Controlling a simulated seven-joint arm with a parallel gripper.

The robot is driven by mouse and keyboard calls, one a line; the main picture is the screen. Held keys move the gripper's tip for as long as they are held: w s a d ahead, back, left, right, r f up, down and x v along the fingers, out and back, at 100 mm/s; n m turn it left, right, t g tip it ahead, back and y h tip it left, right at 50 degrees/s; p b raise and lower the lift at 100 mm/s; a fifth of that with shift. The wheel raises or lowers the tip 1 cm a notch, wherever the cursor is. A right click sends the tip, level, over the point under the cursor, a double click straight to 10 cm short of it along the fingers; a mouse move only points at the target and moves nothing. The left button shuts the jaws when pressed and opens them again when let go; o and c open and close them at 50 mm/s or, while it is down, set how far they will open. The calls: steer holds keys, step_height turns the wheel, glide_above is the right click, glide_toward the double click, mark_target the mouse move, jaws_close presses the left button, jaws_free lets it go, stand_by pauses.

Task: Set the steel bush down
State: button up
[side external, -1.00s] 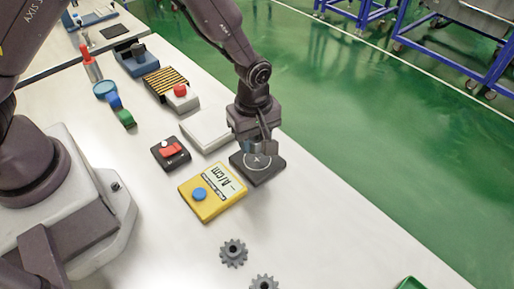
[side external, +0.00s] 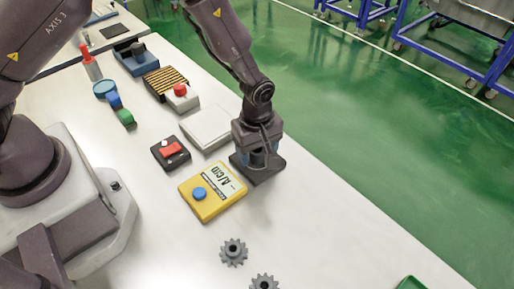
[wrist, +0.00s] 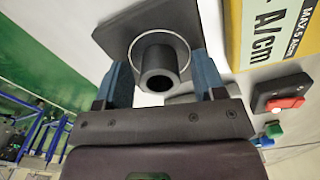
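The steel bush (wrist: 160,68) is a short dark grey tube. In the wrist view it stands upright on the dark square pad (wrist: 115,35), inside the pad's white ring. The pad also shows in the side view (side external: 265,175). My gripper (wrist: 160,75) is low over the pad, its blue fingers on either side of the bush. Pale gaps show between the fingers and the bush, so the gripper looks open. In the side view my gripper (side external: 257,160) largely hides the bush.
A yellow meter box (side external: 222,197) with a blue knob lies close beside the pad. A red switch box (side external: 170,153) and a white plate (side external: 207,128) are nearby. Two gears (side external: 233,252) lie at the front. The table's edge runs close to the pad's right.

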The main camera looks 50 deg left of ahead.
steer(key=shift+r, duration=0.1)
steer(key=s+a+r+m+t, duration=0.1)
steer(key=a+r+m, duration=0.1)
steer(key=r, duration=0.9)
steer(key=s+a+r+m, duration=0.1)
steer(key=s+r, duration=0.1)
steer(key=r, duration=0.8)
steer(key=s+a+r+m+t, duration=0.2)
steer(key=s+a+r+m, duration=0.2)
steer(key=s+r+m, duration=0.2)
steer(key=s+a+r+m+t, duration=0.2)
steer(key=s+a+r+m, duration=0.2)
steer(key=s, duration=0.5)
steer(key=shift+s+a+r+m+t, duration=0.2)
steer(key=shift+s+r+m+t, duration=0.1)
steer(key=shift+r+m, duration=0.7)
